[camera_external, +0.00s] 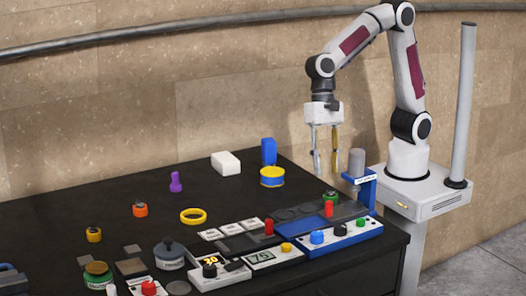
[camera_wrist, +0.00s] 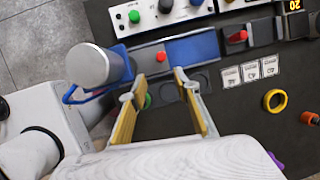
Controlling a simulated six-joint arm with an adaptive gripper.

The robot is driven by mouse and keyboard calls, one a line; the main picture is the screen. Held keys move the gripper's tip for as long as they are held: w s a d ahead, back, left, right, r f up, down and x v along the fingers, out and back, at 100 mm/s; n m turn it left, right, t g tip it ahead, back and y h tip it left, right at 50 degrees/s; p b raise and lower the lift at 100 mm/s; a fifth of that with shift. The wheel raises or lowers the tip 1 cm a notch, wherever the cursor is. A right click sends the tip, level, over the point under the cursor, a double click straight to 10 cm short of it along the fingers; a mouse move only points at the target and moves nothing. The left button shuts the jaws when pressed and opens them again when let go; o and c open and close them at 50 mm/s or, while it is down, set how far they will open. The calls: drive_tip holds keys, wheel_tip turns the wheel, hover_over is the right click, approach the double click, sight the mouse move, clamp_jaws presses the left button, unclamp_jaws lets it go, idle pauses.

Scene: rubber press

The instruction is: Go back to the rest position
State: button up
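My gripper (camera_external: 325,152) hangs pointing down above the right end of the black table, to the left of my base. Its fingers are apart with nothing visible between them. In the wrist view the open fingers (camera_wrist: 163,95) reach over the table near the blue panel (camera_wrist: 198,47) with a red part. The blue stand with a grey cylinder (camera_external: 357,162) is just right of the fingers in the outside view, and it also shows at the left in the wrist view (camera_wrist: 90,66).
Control boxes with coloured knobs (camera_external: 340,236) line the table's front edge. A yellow ring (camera_external: 193,216), a white block (camera_external: 225,163), a blue block (camera_external: 269,151) and a yellow-and-blue tin (camera_external: 272,177) stand further left. A wall with a rail lies behind. Space above the table is clear.

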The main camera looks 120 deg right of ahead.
drive_tip(key=s+d+r+n+t+h, duration=0.2)
drive_tip(key=s+d+n, duration=0.4)
drive_tip(key=s+n, duration=0.3)
drive_tip(key=s+d+r+n+t+h, duration=0.1)
drive_tip(key=s+d+r+n+t, duration=0.1)
drive_tip(key=s+d+n, duration=0.4)
drive_tip(key=shift+s+d+r+n+h, duration=0.15)
drive_tip(key=shift+s+r+n+h, duration=0.45)
drive_tip(key=shift+s+n, duration=2.05)
drive_tip(key=shift+s+r+m, duration=0.2)
drive_tip(key=shift+s+m, duration=0.65)
